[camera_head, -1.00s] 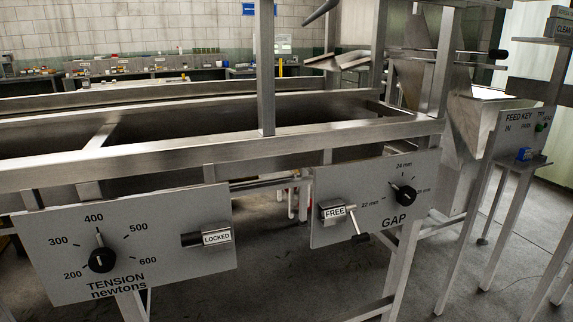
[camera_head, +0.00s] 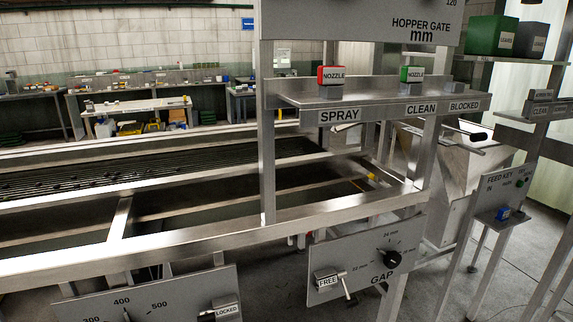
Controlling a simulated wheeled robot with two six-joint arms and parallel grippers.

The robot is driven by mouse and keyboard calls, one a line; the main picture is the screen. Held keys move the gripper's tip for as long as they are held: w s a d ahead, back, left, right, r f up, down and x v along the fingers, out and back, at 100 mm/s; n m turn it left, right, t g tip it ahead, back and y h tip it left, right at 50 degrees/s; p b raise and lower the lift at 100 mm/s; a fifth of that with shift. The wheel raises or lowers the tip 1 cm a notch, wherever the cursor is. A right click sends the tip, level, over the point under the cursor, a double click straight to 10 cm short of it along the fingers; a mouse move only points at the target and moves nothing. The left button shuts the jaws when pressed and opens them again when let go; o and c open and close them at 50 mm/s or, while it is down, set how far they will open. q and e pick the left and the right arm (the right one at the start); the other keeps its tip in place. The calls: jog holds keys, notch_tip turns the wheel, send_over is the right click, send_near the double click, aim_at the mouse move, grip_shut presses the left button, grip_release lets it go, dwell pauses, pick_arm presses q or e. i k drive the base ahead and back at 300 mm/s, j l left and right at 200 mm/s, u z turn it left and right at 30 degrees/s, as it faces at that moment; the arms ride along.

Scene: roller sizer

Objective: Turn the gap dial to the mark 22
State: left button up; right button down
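The gap dial (camera_head: 390,259) is a black knob on the grey gap panel (camera_head: 348,283) at the lower right of the machine frame. Small marks 22 mm, 24 mm and 26 mm stand around it; its pointer looks turned to the upper left, between 22 and 24, but it is small. Left of it a lock lever (camera_head: 345,286) hangs beside a label reading FREE (camera_head: 327,281). Neither of my grippers is in view.
The tension panel (camera_head: 150,300), with a LOCKED label (camera_head: 227,310), is cut off at the lower left. A shelf (camera_head: 385,97) above carries a red and a green nozzle block. The feed key panel (camera_head: 505,190) stands at the right.

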aim_at(392, 260)
jog(key=z, duration=0.75)
jog(key=i+l+z, duration=0.2)
jog(key=l+z, duration=0.25)
jog(key=i+l+z, duration=0.2)
jog(key=z, duration=0.2)
